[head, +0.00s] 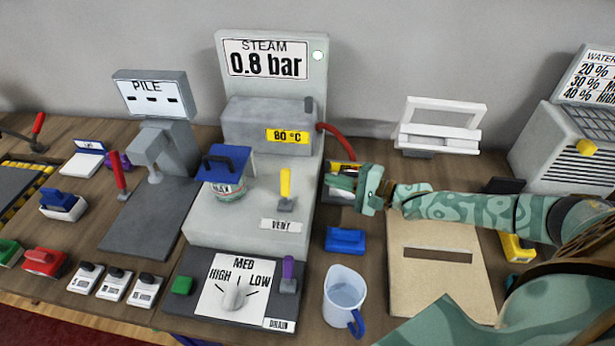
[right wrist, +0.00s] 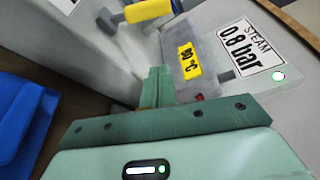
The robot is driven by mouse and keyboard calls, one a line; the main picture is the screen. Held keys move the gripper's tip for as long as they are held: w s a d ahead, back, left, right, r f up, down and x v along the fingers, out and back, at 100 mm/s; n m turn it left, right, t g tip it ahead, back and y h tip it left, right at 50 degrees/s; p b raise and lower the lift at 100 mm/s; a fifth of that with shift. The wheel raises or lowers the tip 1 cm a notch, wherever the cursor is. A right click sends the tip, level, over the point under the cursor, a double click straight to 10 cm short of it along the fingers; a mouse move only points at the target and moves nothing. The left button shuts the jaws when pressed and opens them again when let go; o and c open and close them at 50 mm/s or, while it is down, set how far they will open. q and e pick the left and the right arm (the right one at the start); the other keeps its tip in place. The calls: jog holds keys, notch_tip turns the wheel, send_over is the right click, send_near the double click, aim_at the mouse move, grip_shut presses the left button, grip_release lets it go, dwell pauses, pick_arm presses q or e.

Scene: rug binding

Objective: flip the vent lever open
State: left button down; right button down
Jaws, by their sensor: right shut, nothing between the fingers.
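The vent lever (head: 285,184) is a short yellow handle on a grey base, standing about upright on the pale steam unit. The VENT label (head: 282,225) is just in front of it. In the right wrist view the lever (right wrist: 148,11) shows at the top edge, partly cut off. My right gripper (head: 343,183) is shut and empty, to the right of the lever and apart from it, its fingertips pointing left. Its closed fingers (right wrist: 157,86) also show in the right wrist view. My left gripper is not in view.
The steam display (head: 268,62) reads 0.8 bar beside a lit lamp. A red hose (head: 342,138) curves behind my gripper. A blue-lidded wax pot (head: 226,172) stands left of the lever. A blue block (head: 345,240) and a jug (head: 344,298) stand right of the unit.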

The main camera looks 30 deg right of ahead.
aim_at(286, 183)
jog(key=b+x, duration=0.1)
jog(key=x, duration=0.8)
jog(key=shift+w+a+f, duration=0.15)
jog(key=shift+w, duration=0.1)
jog(key=shift+s+a+r+p, duration=0.3)
jog(key=shift+s+a+r, duration=0.05)
jog(key=shift+s+a, duration=0.2)
jog(key=shift+s+a+r+p, duration=0.25)
jog(key=shift+s+a+r, duration=0.05)
jog(key=shift+s+a, duration=0.2)
jog(key=shift+s+a+r, duration=0.1)
jog(key=shift+s+a, duration=0.05)
jog(key=shift+s, duration=0.25)
jog(key=shift+w, duration=0.1)
jog(key=shift+s+a+r+n+p, duration=0.2)
jog(key=shift+s+n+p, duration=0.1)
jog(key=shift+n+p, duration=0.1)
jog(key=shift+s+a+r+n+t+p, duration=0.25)
jog(key=shift+s+a+n+t+p, duration=0.2)
jog(key=shift+n, duration=0.45)
jog(key=s+n, duration=0.1)
jog(key=n, duration=0.1)
jog(key=s+a+n+t+y, duration=0.1)
jog(key=n, duration=0.1)
jog(key=shift+a+r+p, duration=0.15)
jog(key=shift+p, duration=0.2)
jog(key=shift+s+a, duration=0.2)
jog(key=shift+s, duration=0.15)
